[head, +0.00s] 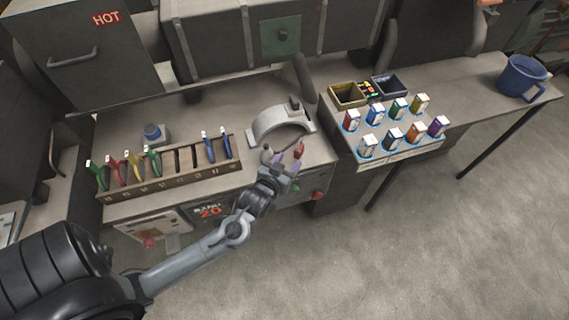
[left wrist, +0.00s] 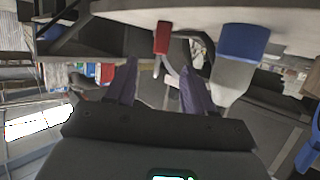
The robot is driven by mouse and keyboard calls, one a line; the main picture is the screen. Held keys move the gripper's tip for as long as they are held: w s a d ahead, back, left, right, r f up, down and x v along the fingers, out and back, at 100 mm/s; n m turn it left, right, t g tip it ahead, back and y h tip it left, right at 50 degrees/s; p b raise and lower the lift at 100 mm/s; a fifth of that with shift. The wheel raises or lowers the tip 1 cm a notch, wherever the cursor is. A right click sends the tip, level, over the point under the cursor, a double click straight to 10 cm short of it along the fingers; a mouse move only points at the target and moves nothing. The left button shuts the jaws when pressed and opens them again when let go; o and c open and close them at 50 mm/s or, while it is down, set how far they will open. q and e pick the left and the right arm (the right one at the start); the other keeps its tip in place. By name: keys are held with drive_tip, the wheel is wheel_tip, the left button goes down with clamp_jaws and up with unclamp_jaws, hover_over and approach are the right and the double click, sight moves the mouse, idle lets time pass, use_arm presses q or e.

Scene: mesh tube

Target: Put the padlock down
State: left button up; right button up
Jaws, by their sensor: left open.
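My left gripper (head: 284,162) is at the front edge of the workbench, in front of the grey arched bracket. Its two purple fingers stand apart in the left wrist view (left wrist: 160,76), and I see nothing held between them. A red-ended piece (head: 299,150) is close to the fingertips; a red piece also shows beyond them in the left wrist view (left wrist: 162,38). I cannot pick out a padlock with certainty. Small coloured upright items, such as a red one (head: 352,120), stand on the right-hand bench, too small to name. My right gripper is not in view.
A rack (head: 170,182) of coloured-handled tools lies along the bench front, left of my gripper. The grey arched bracket (head: 266,121) stands behind it. Open bins (head: 346,94) and a blue mug (head: 521,78) are on the right. Bare bench (head: 205,112) lies behind the rack.

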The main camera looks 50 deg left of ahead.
use_arm(q)
drive_tip(key=s+d+f+m+g+h, duration=0.2)
drive_tip(key=s+d+f+g+h, duration=0.1)
drive_tip(key=s+d, duration=0.5)
drive_tip(key=shift+s+m+g+h, duration=0.4)
drive_tip(key=shift+s+g, duration=0.35)
drive_tip(key=shift+g, duration=0.15)
drive_tip(key=s+d+m+g, duration=0.1)
drive_tip(key=s, duration=0.2)
drive_tip(key=s+d+g, duration=0.1)
drive_tip(key=s+g, duration=0.1)
drive_tip(key=s, duration=0.2)
drive_tip(key=s+d+m+g, duration=0.1)
drive_tip(key=s, duration=0.2)
drive_tip(key=shift+s+d+r+m+g+h, duration=0.1)
drive_tip(key=shift+s+d+m+g+h, duration=0.1)
drive_tip(key=shift+m+g+h, duration=0.15)
drive_tip(key=c, duration=0.3)
drive_tip(key=shift+s+r, duration=0.1)
drive_tip(key=shift+s, duration=0.4)
drive_tip(key=shift+w, duration=0.15)
